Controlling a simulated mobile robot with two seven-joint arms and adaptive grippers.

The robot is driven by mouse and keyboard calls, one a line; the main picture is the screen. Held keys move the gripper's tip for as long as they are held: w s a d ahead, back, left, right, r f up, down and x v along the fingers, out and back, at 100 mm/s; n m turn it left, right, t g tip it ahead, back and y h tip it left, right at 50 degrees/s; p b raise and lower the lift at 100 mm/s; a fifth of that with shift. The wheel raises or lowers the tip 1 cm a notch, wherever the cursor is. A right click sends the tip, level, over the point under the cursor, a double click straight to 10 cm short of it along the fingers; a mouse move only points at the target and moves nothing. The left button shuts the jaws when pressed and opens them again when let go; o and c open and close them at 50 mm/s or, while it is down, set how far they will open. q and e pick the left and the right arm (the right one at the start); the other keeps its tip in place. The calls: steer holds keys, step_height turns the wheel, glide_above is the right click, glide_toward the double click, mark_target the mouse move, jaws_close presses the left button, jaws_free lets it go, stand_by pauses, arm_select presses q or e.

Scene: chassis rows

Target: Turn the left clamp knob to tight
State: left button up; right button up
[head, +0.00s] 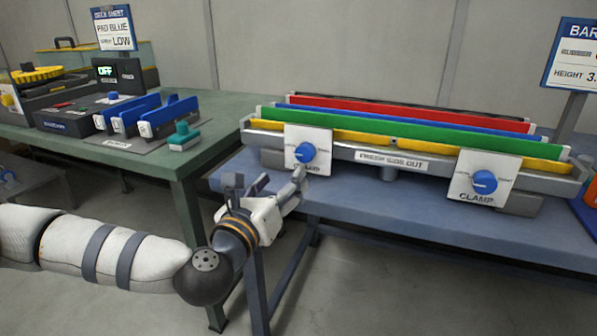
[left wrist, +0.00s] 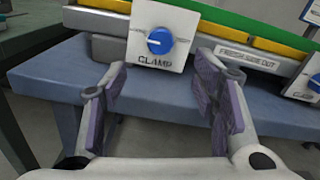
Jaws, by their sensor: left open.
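The left clamp knob (head: 305,152) is a round blue dial on a white plate marked CLAMP, at the left of the long grey fixture's front. In the left wrist view, the knob (left wrist: 160,41) sits at the top, with a pale mark towards its left side. The plate's small side labels are too small to read surely. My left gripper (head: 272,181) is open and empty, just below and in front of the plate. In the left wrist view, the gripper's fingers (left wrist: 160,75) are spread wide below the knob, apart from it. My right gripper is not in view.
The fixture (head: 385,171) holds red, blue, green and yellow bars on a blue table (head: 400,212). A second blue clamp knob (head: 484,182) is at its right. A green table (head: 150,170) with blue blocks stands left. Open floor lies in front.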

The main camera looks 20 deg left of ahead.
mark_target(303, 155)
arm_select(q)
steer(key=w, duration=1.2)
steer(key=shift+d, duration=0.2)
steer(key=c, duration=1.2)
